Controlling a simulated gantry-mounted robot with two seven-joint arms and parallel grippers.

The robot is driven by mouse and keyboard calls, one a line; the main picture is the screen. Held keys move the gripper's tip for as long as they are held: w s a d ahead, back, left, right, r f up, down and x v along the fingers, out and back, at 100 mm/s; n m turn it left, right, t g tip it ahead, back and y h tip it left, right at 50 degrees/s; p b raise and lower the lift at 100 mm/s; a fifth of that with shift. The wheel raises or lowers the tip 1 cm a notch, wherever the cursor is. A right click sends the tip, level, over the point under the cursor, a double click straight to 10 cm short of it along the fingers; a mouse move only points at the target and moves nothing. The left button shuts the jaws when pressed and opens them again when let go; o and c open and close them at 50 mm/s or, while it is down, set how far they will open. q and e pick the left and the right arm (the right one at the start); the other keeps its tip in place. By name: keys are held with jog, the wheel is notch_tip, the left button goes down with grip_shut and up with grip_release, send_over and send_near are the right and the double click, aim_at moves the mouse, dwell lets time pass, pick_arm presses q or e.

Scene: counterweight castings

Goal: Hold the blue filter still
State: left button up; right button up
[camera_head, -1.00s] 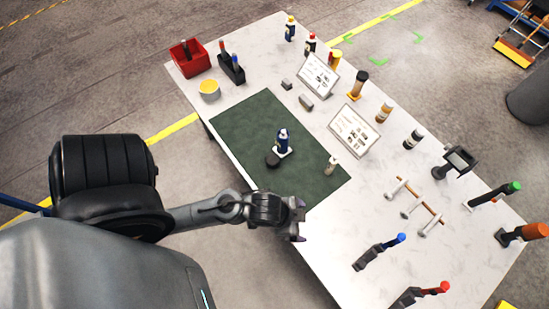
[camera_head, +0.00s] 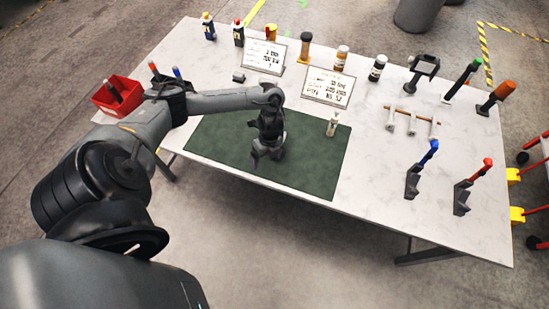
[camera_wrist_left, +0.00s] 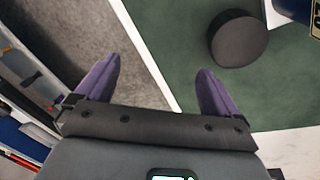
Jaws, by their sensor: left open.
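My left gripper (camera_head: 264,157) is over the green mat (camera_head: 210,140) in the head view, with its arm reaching in from the left. In the left wrist view its two purple fingers (camera_wrist_left: 155,75) are wide apart with nothing between them. In that view a dark blue body with a yellow mark, apparently the blue filter (camera_wrist_left: 300,9), is cut off at the top right corner, beyond the right finger. In the head view my arm and gripper hide the filter. My right gripper is not in view.
A black round disc (camera_wrist_left: 238,38) lies on the mat near the filter. A small pale bottle (camera_head: 332,124) stands at the mat's right. Two sign boards (camera_head: 328,86) stand behind. Blue-topped (camera_head: 421,170) and red-topped (camera_head: 470,188) tools stand on the right. A red bin (camera_head: 119,93) is at left.

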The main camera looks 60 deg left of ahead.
pick_arm(q)
jog(key=w+a+r+t+y+b, duration=0.1)
jog(key=w+a+r+t, duration=0.1)
jog(key=w+a+r, duration=0.3)
jog(key=w, duration=0.2)
jog(key=shift+w+r, duration=0.2)
jog(key=shift+w, duration=0.15)
jog(key=shift+b, duration=0.3)
jog(key=shift+d+f, duration=0.1)
jog(key=shift+f, duration=0.45)
notch_tip(320, 180, down, 4)
jog(key=shift+s+f+b, duration=0.1)
jog(key=shift+b, duration=0.4)
jog(key=shift+f, duration=0.2)
